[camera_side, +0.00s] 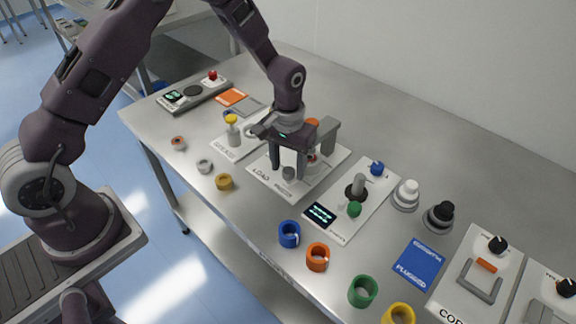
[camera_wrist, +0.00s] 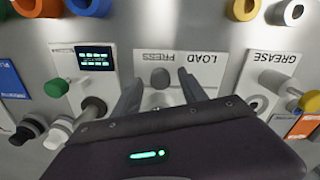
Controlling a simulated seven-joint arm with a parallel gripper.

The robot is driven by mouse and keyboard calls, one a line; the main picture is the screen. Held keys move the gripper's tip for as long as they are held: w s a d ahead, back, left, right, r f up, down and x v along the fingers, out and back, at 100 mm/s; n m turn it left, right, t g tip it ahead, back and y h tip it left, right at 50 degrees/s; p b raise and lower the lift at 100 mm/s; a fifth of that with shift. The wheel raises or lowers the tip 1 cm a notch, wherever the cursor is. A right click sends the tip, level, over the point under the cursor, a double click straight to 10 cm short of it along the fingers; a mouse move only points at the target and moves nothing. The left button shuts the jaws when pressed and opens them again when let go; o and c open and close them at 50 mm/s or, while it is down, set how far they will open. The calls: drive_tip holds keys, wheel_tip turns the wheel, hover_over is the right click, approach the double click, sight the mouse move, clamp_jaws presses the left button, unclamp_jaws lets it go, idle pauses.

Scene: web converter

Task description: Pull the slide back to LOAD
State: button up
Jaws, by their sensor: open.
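The white plate marked LOAD and PRESS (camera_side: 262,180) lies on the steel bench under my gripper; it also shows upside down in the wrist view (camera_wrist: 205,72). A round grey knob (camera_side: 288,173), which seems to be the slide's handle, stands at its front part. In the wrist view the knob (camera_wrist: 160,77) is close to the word PRESS. My gripper (camera_side: 289,172) points down with its fingers apart, one on each side of the knob. I cannot tell whether either finger touches it. The rest of the slide is hidden behind my gripper.
A grey bracket (camera_side: 328,134) rises close behind my gripper. A panel with a display (camera_side: 320,214) and knobs is to the right. Coloured rings, such as a blue one (camera_side: 289,234), line the front edge.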

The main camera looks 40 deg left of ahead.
drive_tip(key=shift+f, duration=0.25)
clamp_jaws()
idle(1.3)
